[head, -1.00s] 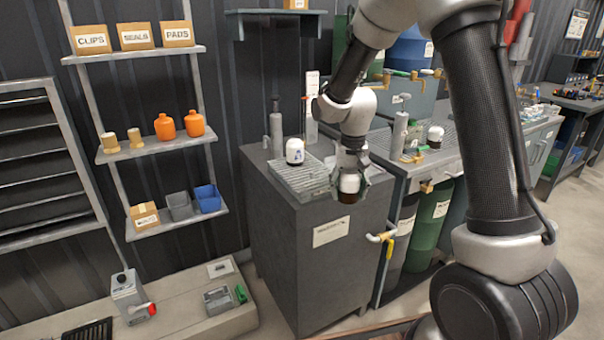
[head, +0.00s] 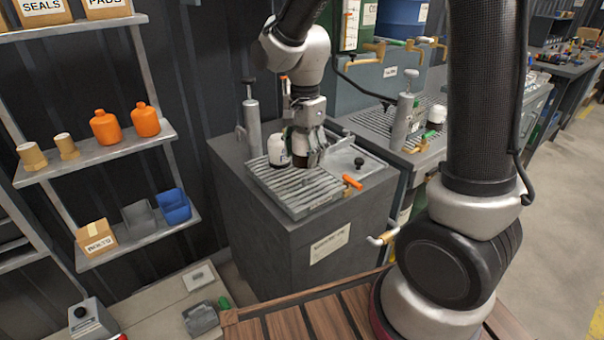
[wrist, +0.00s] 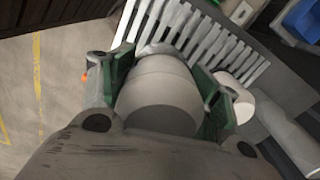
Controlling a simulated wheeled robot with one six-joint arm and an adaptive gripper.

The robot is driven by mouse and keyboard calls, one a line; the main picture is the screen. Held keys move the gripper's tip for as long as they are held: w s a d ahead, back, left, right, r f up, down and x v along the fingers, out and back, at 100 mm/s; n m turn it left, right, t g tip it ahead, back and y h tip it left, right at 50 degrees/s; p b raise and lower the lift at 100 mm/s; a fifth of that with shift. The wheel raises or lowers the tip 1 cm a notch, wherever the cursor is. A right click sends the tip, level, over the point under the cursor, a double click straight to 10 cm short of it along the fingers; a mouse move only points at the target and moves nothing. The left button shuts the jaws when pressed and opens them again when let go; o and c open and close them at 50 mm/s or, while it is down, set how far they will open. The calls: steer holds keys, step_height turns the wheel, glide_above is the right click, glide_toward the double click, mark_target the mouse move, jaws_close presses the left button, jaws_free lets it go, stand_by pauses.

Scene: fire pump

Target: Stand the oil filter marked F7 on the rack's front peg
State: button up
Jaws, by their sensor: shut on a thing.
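My gripper (head: 308,158) is over the slatted tray on the grey cabinet, fingers pointing down. It is shut on an oil filter; in the wrist view this pale, rounded filter (wrist: 158,95) fills the space between the green-sided fingers. In the head view the fingers mostly hide it. I cannot read a mark on it, nor tell whether its bottom touches the tray. A second filter, white with a dark base (head: 277,151), stands on the tray just left of my gripper; it also shows in the wrist view (wrist: 236,103). I cannot make out the rack's front peg.
The slatted tray (head: 310,200) has bare slats at its front. An orange handle (head: 352,181) and a black knob (head: 359,161) are to the right. A grey cylinder (head: 252,128) stands behind left. Another white filter (head: 437,114) is on the right-hand bench. Shelves stand left.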

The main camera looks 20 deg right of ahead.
mark_target(304, 184)
step_height(304, 184, down, 7)
steer(key=shift+r, duration=0.2)
steer(key=shift+f, duration=0.15)
steer(key=o, duration=1.3)
steer(key=shift+o, duration=0.2)
